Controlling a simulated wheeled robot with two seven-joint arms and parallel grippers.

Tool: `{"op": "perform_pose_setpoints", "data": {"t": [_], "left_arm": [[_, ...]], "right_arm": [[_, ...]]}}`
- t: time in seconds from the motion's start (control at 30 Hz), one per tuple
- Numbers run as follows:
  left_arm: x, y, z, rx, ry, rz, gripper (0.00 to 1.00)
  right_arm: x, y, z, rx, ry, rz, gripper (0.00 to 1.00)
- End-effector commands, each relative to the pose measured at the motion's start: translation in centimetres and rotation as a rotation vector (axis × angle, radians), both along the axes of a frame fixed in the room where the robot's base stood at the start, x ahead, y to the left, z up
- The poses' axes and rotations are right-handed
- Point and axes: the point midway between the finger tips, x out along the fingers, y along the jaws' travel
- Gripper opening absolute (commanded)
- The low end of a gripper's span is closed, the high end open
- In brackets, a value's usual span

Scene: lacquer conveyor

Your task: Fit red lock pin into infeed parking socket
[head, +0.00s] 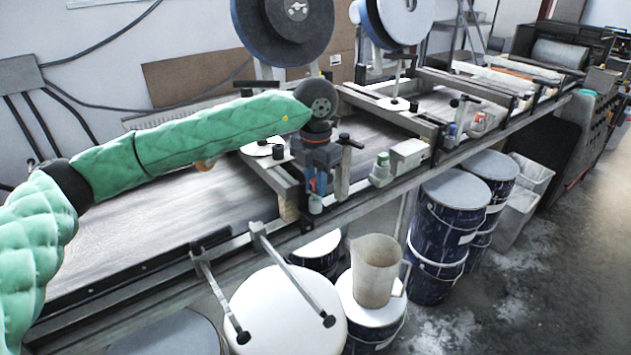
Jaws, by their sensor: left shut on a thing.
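My left arm in its green padded sleeve reaches in from the left, over the conveyor. My left gripper (318,170) points down at the conveyor's near rail, beside a cross frame. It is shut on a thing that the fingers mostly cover. A small reddish part shows just below the fingers and looks like the red lock pin (310,186). Blue and whitish small parts are close beside it. I cannot pick out the infeed parking socket, nor tell whether the pin touches anything. My right gripper is not in view.
The conveyor bed (165,220) runs from lower left to upper right, with cross frames and clamps along it. Large reels (285,25) stand behind. Dark blue drums (445,225), a white lid (287,315) and a beige bucket (374,270) stand below the near rail.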

Motion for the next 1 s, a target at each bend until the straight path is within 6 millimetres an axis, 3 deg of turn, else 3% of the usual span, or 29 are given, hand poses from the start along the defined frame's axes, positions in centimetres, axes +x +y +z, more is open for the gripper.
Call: {"op": "perform_pose_setpoints", "data": {"t": [0.57,0.6,0.7,1.0], "left_arm": [[0.0,0.0,-1.3,0.000,0.000,0.000,0.00],[0.0,0.0,-1.1,0.000,0.000,0.000,0.28],[0.0,0.0,-1.1,0.000,0.000,0.000,0.46],[0.1,0.1,-1.1,0.000,-0.001,0.002,0.46]], "right_arm": [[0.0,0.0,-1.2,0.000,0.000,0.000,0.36],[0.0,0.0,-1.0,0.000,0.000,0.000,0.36],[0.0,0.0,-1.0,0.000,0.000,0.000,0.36],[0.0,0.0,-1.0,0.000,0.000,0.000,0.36]]}}
